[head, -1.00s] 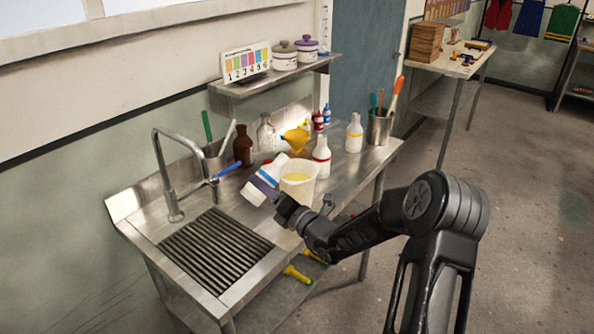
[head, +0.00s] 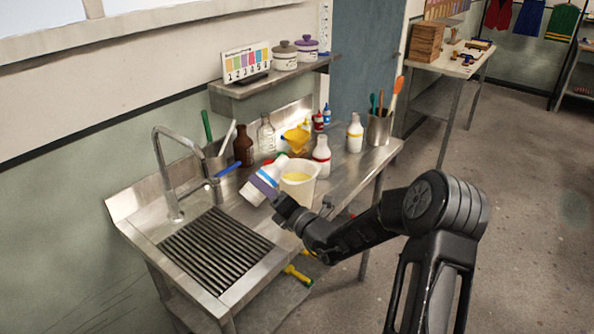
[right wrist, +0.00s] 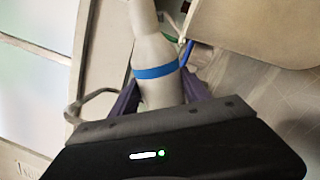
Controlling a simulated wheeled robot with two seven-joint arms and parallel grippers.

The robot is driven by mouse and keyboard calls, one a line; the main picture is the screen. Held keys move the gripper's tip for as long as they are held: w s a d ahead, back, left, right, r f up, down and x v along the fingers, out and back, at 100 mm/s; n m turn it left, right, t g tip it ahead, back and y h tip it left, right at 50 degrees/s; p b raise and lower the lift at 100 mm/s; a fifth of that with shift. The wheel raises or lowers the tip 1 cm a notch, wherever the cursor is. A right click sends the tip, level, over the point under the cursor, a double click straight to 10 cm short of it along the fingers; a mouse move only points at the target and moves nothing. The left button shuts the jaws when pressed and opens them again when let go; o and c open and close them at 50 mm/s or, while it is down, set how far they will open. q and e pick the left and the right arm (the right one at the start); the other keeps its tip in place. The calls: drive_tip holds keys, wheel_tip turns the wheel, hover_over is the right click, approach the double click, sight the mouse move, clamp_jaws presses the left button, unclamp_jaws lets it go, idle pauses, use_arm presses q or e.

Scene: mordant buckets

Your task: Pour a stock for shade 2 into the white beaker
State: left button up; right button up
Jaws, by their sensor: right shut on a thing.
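My right gripper (head: 272,191) is shut on a white bottle with a blue band (head: 253,195), just left of the white beaker. The bottle is strongly tilted, with its upper part leaning toward the beaker's back left side. The bottle also shows in the right wrist view (right wrist: 157,75), between the purple fingers. The white beaker (head: 301,194) stands upright on the steel bench with yellow liquid inside. I cannot see the bottle's mouth clearly or any stream. The shade chart (head: 246,62) stands on the wall shelf. My left gripper is out of view.
A white bottle with a red band (head: 322,156) stands close behind the beaker. A yellow-banded bottle (head: 354,134) stands right. The tap (head: 163,165) and drain grid (head: 214,248) are left.

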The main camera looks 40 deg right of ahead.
sight(268, 180)
drive_tip(key=shift+a+m, duration=0.2)
drive_tip(key=shift+m, duration=0.3)
idle(0.9)
drive_tip(key=shift+a+r+m+h+p, duration=0.2)
drive_tip(key=shift+r+m+h+p, duration=0.1)
drive_tip(key=shift+r+m+p, duration=0.6)
idle(1.6)
drive_tip(key=shift+d+r+m+t+p, duration=0.3)
drive_tip(key=shift+d+r+m+p, duration=0.35)
drive_tip(key=shift+m+p, duration=0.65)
clamp_jaws()
idle(1.7)
drive_tip(key=shift+f, duration=0.1)
drive_tip(key=f+n+b, duration=0.1)
drive_tip(key=b, duration=0.1)
drive_tip(key=a+f+n+b, duration=0.1)
drive_tip(key=b, duration=0.1)
drive_tip(key=shift+a+f+b, duration=0.15)
drive_tip(key=shift+f+b, duration=0.15)
drive_tip(key=shift+f, duration=0.1)
drive_tip(key=shift+r+n, duration=0.15)
drive_tip(key=shift+n, duration=0.65)
drive_tip(key=shift+r+p, duration=0.1)
drive_tip(key=shift+p, duration=0.4)
